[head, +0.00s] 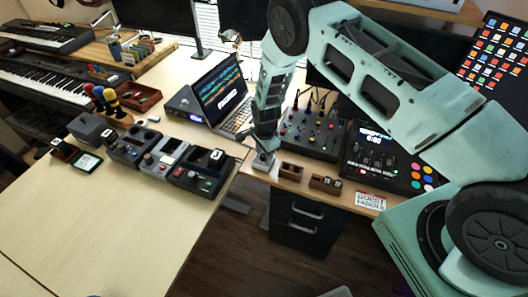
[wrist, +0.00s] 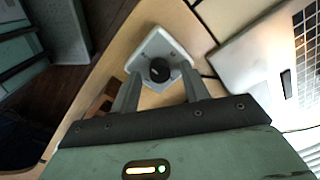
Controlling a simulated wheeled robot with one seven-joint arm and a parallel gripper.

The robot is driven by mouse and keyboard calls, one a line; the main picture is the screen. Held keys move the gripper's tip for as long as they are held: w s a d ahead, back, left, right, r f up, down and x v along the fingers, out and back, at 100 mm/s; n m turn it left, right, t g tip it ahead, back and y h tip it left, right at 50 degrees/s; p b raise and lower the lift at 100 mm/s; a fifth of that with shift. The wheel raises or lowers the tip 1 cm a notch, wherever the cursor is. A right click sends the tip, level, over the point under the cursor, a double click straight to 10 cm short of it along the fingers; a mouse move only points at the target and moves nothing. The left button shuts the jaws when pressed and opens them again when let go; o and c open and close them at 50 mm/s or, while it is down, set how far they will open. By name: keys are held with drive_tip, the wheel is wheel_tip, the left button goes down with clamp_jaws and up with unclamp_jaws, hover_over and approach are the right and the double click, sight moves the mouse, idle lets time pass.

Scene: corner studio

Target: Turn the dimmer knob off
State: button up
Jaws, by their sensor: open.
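The dimmer is a small light-grey box (wrist: 158,48) with a round black knob (wrist: 159,70), on the wooden desk near its edge. In the head view the dimmer box (head: 263,161) shows under my arm's end, with the knob hidden. My gripper (wrist: 158,86) is open in the wrist view, with one finger on the left and one on the right of the knob. The fingers look apart from the knob; I cannot tell how high above it they are. In the head view my gripper (head: 263,146) points down over the dimmer.
A laptop (head: 225,95) stands left of my gripper, and it also shows in the wrist view (wrist: 265,60). A mixer (head: 312,130) is to the right. Small wooden boxes (head: 291,171) sit beside the dimmer. Dark drawers (head: 305,222) stand below the desk edge.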

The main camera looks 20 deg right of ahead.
drive_tip(key=c, duration=1)
drive_tip(key=shift+n+b, duration=0.3)
